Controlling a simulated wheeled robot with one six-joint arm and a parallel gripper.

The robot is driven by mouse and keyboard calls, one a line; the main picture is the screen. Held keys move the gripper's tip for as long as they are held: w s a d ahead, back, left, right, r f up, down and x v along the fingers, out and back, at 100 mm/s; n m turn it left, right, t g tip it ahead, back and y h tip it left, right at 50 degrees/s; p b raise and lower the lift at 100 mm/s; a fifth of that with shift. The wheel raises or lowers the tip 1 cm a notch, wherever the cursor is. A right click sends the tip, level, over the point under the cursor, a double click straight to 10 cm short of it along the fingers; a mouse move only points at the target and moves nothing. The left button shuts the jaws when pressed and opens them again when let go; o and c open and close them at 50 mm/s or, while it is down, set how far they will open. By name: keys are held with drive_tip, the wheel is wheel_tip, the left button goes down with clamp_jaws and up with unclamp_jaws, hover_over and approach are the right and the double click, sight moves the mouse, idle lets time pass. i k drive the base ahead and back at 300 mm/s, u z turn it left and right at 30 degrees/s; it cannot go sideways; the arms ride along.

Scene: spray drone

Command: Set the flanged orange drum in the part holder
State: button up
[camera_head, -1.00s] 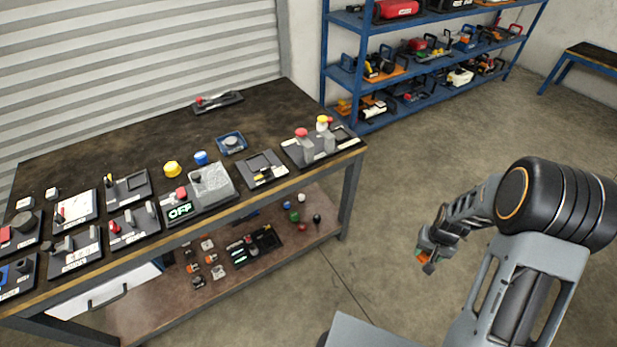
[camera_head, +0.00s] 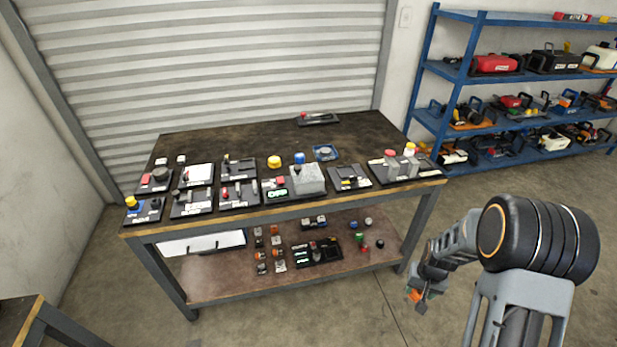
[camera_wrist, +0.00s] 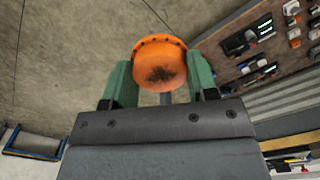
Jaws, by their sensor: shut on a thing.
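The flanged orange drum (camera_wrist: 160,62) is held between the green fingers of my gripper (camera_wrist: 160,85) in the wrist view. Its round, dark-stained end and a rim with small dark dots show. In the head view my gripper (camera_head: 418,297) hangs over the floor, right of the workbench, with the orange drum (camera_head: 413,295) small at its tip. The drum is clear of any surface. I cannot tell for certain which fixture is the part holder; a small blue square fixture with a round grey centre (camera_head: 325,153) sits on the bench top.
The workbench (camera_head: 240,142) carries rows of switch panels, a yellow knob (camera_head: 274,162) and a grey box (camera_head: 307,180). Small parts and a black tray (camera_head: 317,252) lie on its lower shelf. A blue rack (camera_head: 455,95) stands back right. Another bench edge (camera_head: 22,318) shows lower left.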

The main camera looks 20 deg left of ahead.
sight(346, 172)
drive_tip(key=u, duration=0.9)
drive_tip(key=i, duration=0.35)
